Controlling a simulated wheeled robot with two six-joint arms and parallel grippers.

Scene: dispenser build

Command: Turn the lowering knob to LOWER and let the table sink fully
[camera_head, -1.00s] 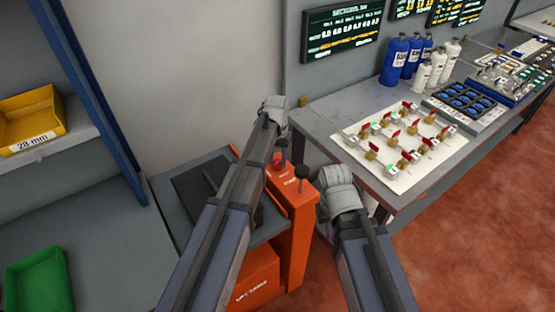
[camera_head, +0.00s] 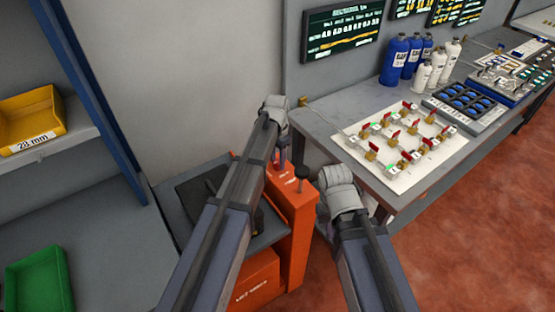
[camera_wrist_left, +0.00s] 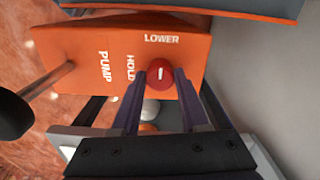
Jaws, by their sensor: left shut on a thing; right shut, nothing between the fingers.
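The orange lift table unit (camera_head: 297,240) stands between the shelf and the bench. Its grey tabletop (camera_head: 172,205) with a dark item on it is partly hidden by my left arm. In the left wrist view, the red lowering knob (camera_wrist_left: 160,73) sits on the orange panel (camera_wrist_left: 85,48) by the labels LOWER, HOLD and PUMP. Its white mark points up toward LOWER. My left gripper (camera_wrist_left: 158,88) is shut on the knob; it also shows in the head view (camera_head: 282,150). My right gripper (camera_head: 323,212) is shut and empty, right of the unit, partly hidden by its wrist.
A black-knobbed pump lever (camera_head: 302,173) rises beside my left gripper. The bench (camera_head: 335,122) at right carries a valve board (camera_head: 365,150) and bottles. A shelf at left holds a yellow bin (camera_head: 30,120) and a green bin (camera_head: 40,280). Red floor is clear at lower right.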

